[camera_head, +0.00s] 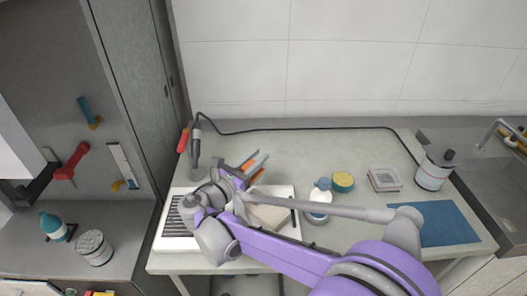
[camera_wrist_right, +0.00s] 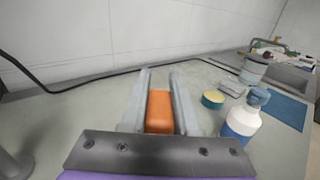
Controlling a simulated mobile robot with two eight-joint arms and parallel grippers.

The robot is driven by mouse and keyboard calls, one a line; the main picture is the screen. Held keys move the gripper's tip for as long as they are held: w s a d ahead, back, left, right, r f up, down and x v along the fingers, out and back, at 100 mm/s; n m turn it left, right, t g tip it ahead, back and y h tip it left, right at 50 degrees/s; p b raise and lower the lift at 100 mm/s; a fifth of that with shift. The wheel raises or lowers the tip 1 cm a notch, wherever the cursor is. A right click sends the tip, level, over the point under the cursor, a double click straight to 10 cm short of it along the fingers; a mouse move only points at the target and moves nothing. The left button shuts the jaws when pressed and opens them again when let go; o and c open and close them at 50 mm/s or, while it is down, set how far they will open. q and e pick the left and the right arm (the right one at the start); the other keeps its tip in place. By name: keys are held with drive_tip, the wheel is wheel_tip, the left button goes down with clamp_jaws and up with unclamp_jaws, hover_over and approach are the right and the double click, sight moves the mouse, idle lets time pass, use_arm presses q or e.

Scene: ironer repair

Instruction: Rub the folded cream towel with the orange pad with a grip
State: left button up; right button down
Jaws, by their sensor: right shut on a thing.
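The folded cream towel (camera_head: 268,217) lies on a white board at the front left of the table, partly covered by my right arm. My right gripper (camera_head: 250,168) is just behind the towel, from the head's side. It is shut on the orange pad with a grip, whose orange part shows between the fingers in the right wrist view (camera_wrist_right: 158,112). Only slivers of orange show in the head view, between the grey fingers. I cannot tell whether the pad touches anything below it. The towel is not visible in the right wrist view. My left gripper is not in view.
A grey slatted plate (camera_head: 176,217) lies left of the towel. A blue-topped white bottle (camera_head: 319,198), a yellow-and-teal round sponge (camera_head: 343,181), a grey box (camera_head: 384,179) and a white canister (camera_head: 434,172) stand to the right. A blue mat (camera_head: 450,224) lies near the sink. A black cable runs along the back.

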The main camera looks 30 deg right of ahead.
drive_tip(key=shift+a+f+b, duration=0.1)
drive_tip(key=shift+f+b, duration=0.5)
drive_tip(key=shift+f, duration=0.15)
drive_tip(key=shift+f+b, duration=1.7)
drive_tip(key=shift+f, duration=0.75)
drive_tip(key=shift+f+b, duration=0.55)
drive_tip(key=shift+f, duration=0.2)
drive_tip(key=shift+s, duration=0.1)
drive_tip(key=shift+s+d+r, duration=0.1)
drive_tip(key=shift+s+d, duration=0.15)
drive_tip(key=shift+s, duration=0.65)
drive_tip(key=shift+s+d+r, duration=0.1)
drive_tip(key=shift+s+d, duration=0.15)
drive_tip(key=shift+s, duration=0.65)
drive_tip(key=shift+s+f, duration=0.1)
drive_tip(key=shift+f, duration=0.2)
drive_tip(key=shift+w+a+f, duration=0.1)
drive_tip(key=shift+w+a, duration=0.2)
drive_tip(key=shift+w, duration=0.65)
drive_tip(key=shift+w+a, duration=0.25)
drive_tip(key=shift+w, duration=0.7)
